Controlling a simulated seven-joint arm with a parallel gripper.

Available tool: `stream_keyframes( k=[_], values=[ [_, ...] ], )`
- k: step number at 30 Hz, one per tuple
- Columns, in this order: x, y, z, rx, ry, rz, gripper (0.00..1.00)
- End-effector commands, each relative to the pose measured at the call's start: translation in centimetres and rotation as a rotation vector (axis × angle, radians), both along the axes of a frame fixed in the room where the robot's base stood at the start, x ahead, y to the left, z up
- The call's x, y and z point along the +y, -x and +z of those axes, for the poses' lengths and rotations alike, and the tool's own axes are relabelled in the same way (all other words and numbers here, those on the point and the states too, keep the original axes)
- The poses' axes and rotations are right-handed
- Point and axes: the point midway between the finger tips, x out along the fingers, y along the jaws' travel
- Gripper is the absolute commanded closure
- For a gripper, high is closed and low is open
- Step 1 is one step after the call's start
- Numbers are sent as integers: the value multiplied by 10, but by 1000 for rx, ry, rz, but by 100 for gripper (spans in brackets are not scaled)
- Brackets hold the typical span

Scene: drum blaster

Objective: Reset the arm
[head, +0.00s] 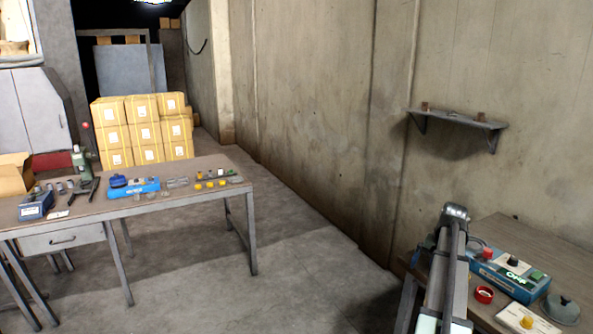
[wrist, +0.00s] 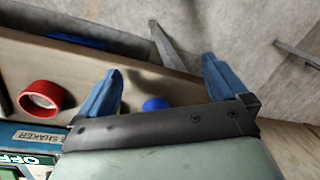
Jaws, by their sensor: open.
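My arm (head: 446,265) rises in the lower right of the head view, in front of the right-hand table; its gripper end cannot be made out there. In the wrist view my gripper (wrist: 162,85) is open, with two blue fingers spread wide and nothing between them. A blue round thing (wrist: 156,104) shows beyond the gripper's base, lower than the fingers. The right-hand table (head: 535,240) carries a blue box (head: 510,272) with a lit green display and buttons. The box also shows at the lower left of the wrist view (wrist: 40,135), labelled "SHAKER".
A red ring (head: 484,294) lies beside the box; it is also in the wrist view (wrist: 42,97). A white plate with a yellow knob (head: 526,321) and a dark round lid (head: 562,309) are nearby. A wall shelf (head: 456,118) hangs above. The floor left of my arm is clear.

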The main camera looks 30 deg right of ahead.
Motion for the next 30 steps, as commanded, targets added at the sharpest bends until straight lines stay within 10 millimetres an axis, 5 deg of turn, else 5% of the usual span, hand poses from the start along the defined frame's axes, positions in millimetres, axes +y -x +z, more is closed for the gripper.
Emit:
stream_keyframes(
  k=[1, 6, 14, 23, 30],
  values=[
    [25, -13, -16, 5, -14, 37, 0],
    [84, -44, -77, 37, -51, 127, 0],
    [168, -63, -167, 102, -89, 242, 0],
    [269, -59, -258, 183, -125, 377, 0],
    [347, -36, -322, 253, -146, 488, 0]
  ],
)
